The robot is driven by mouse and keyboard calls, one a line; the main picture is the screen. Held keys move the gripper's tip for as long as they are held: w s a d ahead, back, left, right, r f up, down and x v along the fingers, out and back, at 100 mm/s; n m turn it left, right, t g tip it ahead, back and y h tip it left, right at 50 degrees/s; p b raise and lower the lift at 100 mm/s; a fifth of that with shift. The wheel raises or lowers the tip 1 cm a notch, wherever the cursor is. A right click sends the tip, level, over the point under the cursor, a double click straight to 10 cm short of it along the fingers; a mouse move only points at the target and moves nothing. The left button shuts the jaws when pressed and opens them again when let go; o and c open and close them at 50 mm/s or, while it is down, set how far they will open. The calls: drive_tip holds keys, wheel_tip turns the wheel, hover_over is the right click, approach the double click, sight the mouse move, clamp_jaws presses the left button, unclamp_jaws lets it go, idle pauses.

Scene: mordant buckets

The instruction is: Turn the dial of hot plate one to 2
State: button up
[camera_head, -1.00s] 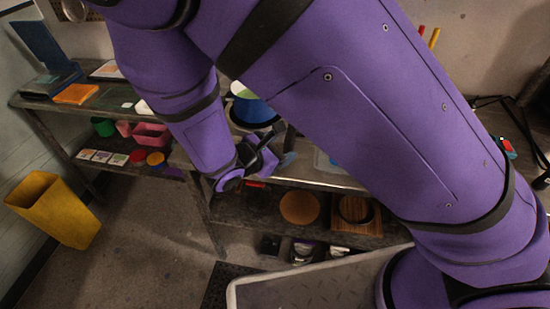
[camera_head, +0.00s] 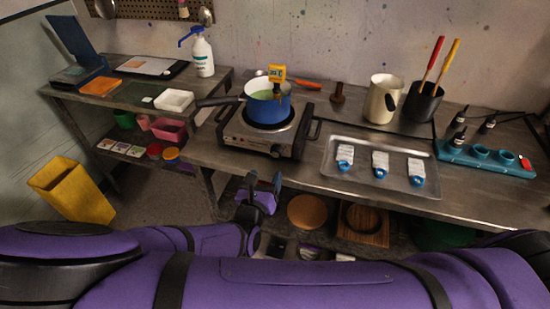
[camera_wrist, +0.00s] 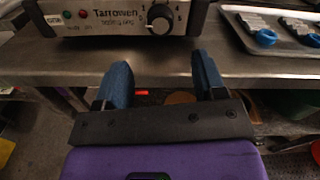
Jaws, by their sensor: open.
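The hot plate (camera_head: 262,139) stands on the steel bench with a blue pot (camera_head: 268,104) on it. Its front panel also shows in the wrist view (camera_wrist: 110,18), with the name Tarrowen, a red and a green light, and a dark round dial (camera_wrist: 160,19) with numbers around it. Which number the dial points to is too small to tell. My gripper (camera_head: 264,183) is open and empty, in front of the bench edge and below the hot plate. In the wrist view its two blue fingers (camera_wrist: 163,78) point toward the panel, apart from the dial.
A steel tray (camera_head: 390,150) with several white, blue-ended items lies right of the hot plate. A lower shelf holds a wooden disc (camera_head: 307,212). A yellow bin (camera_head: 75,190) stands on the floor at left.

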sight(275, 155)
drive_tip(key=x, duration=0.8)
drive_tip(key=shift+w, duration=0.15)
drive_tip(key=shift+d, duration=0.1)
drive_tip(key=shift+c, duration=0.2)
drive_tip(key=c, duration=0.9)
